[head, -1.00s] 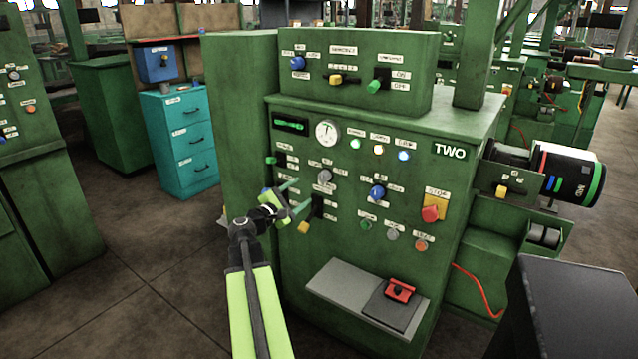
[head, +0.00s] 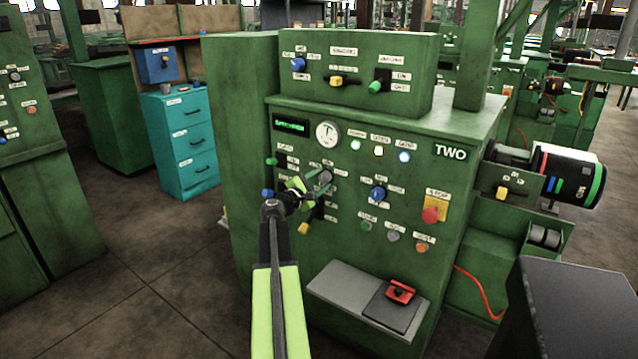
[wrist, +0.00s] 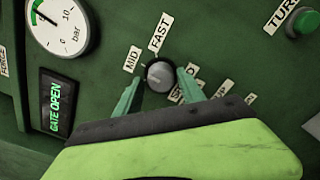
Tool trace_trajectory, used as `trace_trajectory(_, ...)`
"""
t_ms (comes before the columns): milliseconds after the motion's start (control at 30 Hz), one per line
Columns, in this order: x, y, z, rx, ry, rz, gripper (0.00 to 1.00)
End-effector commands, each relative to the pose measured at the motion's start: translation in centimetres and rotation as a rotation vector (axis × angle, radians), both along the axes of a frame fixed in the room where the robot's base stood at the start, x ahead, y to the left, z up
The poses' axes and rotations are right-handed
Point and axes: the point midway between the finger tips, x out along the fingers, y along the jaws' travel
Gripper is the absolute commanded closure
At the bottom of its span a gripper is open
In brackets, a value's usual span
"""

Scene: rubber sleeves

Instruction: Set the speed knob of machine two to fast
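The machine marked TWO (head: 451,151) stands in the middle of the head view. Its grey round knob (wrist: 160,75) is in the middle of the wrist view, with labels MID (wrist: 132,60) and FAST (wrist: 160,31) beside it. Other labels by it are partly covered by my gripper. Which label the knob points to is unclear. My gripper (wrist: 158,80) is open, its two green fingers on either side of the knob and apart from each other. Whether they touch it is unclear. In the head view, the knob (head: 326,176) shows just beyond the fingertips.
A pressure gauge (wrist: 62,22) and a GATE OPEN display (wrist: 58,104) are left of the knob in the wrist view. In the head view, a blue knob (head: 377,194) and a red stop button (head: 431,214) are to the right. A grey shelf (head: 340,287) juts out below.

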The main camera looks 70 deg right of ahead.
Motion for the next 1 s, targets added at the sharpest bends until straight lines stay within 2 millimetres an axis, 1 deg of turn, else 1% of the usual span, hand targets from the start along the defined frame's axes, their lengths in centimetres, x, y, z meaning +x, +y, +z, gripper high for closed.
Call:
trace_trajectory(33,0.0,0.0,0.0,0.000,0.000,0.000,0.61)
trace_trajectory(333,0.0,0.0,0.0,-0.001,0.001,0.001,1.00)
trace_trajectory(367,0.0,0.0,0.1,-0.001,0.002,0.001,1.00)
trace_trajectory(400,0.0,1.4,0.1,-0.001,0.001,0.003,1.00)
trace_trajectory(500,0.2,0.5,0.0,0.000,-0.001,0.003,1.00)
trace_trajectory(600,0.2,0.1,0.1,-0.002,-0.001,0.004,1.00)
trace_trajectory(833,0.2,-0.1,0.1,-0.007,-0.015,0.006,1.00)
trace_trajectory(1000,0.3,-0.1,0.2,-0.019,-0.059,0.007,1.00)
